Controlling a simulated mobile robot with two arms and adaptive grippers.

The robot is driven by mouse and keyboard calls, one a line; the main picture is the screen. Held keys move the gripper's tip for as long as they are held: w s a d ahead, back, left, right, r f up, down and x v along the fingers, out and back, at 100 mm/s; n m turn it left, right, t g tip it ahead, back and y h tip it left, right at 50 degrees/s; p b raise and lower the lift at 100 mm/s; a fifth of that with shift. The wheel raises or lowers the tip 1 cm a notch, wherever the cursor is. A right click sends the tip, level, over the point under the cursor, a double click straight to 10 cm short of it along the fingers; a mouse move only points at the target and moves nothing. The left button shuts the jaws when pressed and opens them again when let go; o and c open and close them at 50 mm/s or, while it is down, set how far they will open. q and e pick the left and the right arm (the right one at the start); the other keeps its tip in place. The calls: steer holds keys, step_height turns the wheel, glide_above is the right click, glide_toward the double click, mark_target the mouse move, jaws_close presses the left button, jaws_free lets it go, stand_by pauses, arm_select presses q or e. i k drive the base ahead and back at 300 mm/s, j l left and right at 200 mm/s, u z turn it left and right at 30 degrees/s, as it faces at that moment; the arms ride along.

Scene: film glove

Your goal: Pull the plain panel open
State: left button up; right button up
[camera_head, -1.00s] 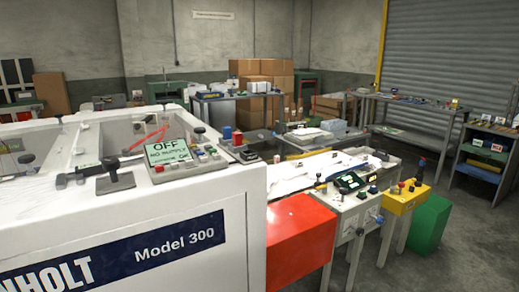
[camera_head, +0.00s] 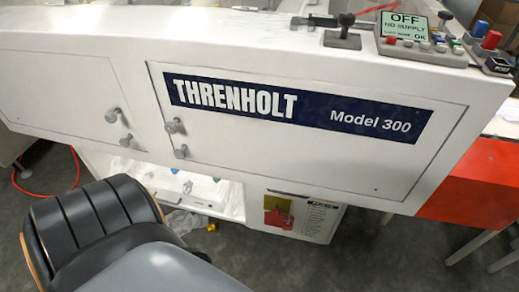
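The plain panel (camera_head: 55,90) is on the left of the white machine's front, in the camera_head view. It has no label, and it looks flush with the front and shut. Two grey knobs, an upper one (camera_head: 113,114) and a lower one (camera_head: 126,140), sit near its right edge. The panel's left side runs toward the picture's edge. Neither of my grippers shows.
A labelled panel (camera_head: 300,130) marked THRENHOLT Model 300 adjoins on the right, with its own knobs (camera_head: 173,127). A control box (camera_head: 420,42) reading OFF stands on top. A red cable (camera_head: 50,188) lies on the floor at left. A red box (camera_head: 475,190) is at right.

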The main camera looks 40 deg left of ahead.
mark_target(70, 94)
steer(key=u, duration=2.85)
